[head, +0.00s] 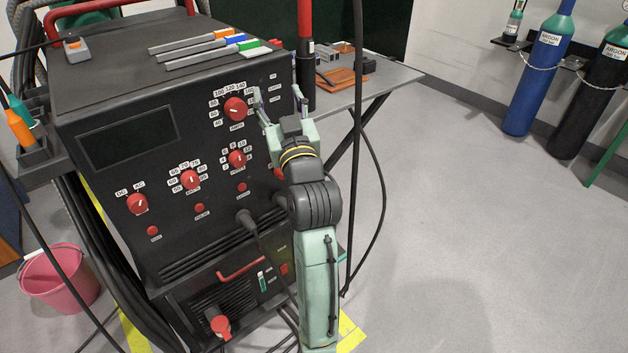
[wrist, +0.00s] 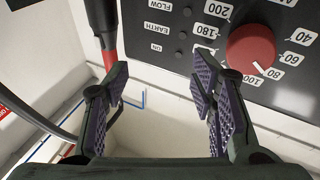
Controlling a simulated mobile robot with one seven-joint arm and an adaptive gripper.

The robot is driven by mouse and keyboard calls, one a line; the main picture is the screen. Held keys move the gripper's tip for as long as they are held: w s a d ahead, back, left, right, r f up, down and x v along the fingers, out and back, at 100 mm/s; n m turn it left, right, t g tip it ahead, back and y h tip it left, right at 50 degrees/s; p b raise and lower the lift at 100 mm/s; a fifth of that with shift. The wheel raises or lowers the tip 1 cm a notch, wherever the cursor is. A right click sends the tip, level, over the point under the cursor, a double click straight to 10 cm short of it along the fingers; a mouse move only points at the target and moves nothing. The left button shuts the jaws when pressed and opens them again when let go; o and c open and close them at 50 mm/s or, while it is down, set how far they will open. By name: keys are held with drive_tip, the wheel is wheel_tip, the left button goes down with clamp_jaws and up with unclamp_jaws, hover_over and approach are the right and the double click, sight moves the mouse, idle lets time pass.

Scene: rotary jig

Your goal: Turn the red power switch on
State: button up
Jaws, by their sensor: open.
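The black welding machine (head: 130,225) has several red controls on its front. A small red switch (head: 285,269) sits on the lower unit; its on/off position is too small to read. A red rotary handle (head: 221,326) is lower left of it. My gripper (head: 279,101) is open and empty at the right edge of the upper panel, well above the lower unit. In the wrist view my gripper (wrist: 157,100) has nothing between its fingers. The large red amps knob (wrist: 251,49) is just right of its right finger; it also shows in the head view (head: 235,108).
A red and black cylinder (head: 306,60) stands behind my gripper, by the grey table (head: 390,77). Cables hang right of my arm. Blue (head: 538,80) and black (head: 595,90) argon bottles stand at the right wall. A pink bucket (head: 60,280) is at left. The right floor is clear.

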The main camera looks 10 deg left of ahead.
drive_tip(key=s+d+f+n+g+y+b, duration=0.1)
drive_tip(key=d+f+n+g+y, duration=0.2)
drive_tip(key=f, duration=0.8)
drive_tip(key=s+d+f+n+g+y, duration=0.15)
drive_tip(key=d+f+g, duration=0.35)
drive_tip(key=f, duration=0.7)
drive_tip(key=shift+n, duration=0.35)
drive_tip(key=shift+w+d+p+x, duration=0.15)
drive_tip(key=shift+p+x, duration=0.6)
drive_tip(key=shift+x, duration=2.05)
drive_tip(key=shift+w+d+p+x, duration=0.15)
drive_tip(key=shift+p+x, duration=0.6)
drive_tip(key=shift+x, duration=2.05)
drive_tip(key=shift+a, duration=0.1)
drive_tip(key=shift+c, duration=0.3)
drive_tip(key=c, duration=1.1)
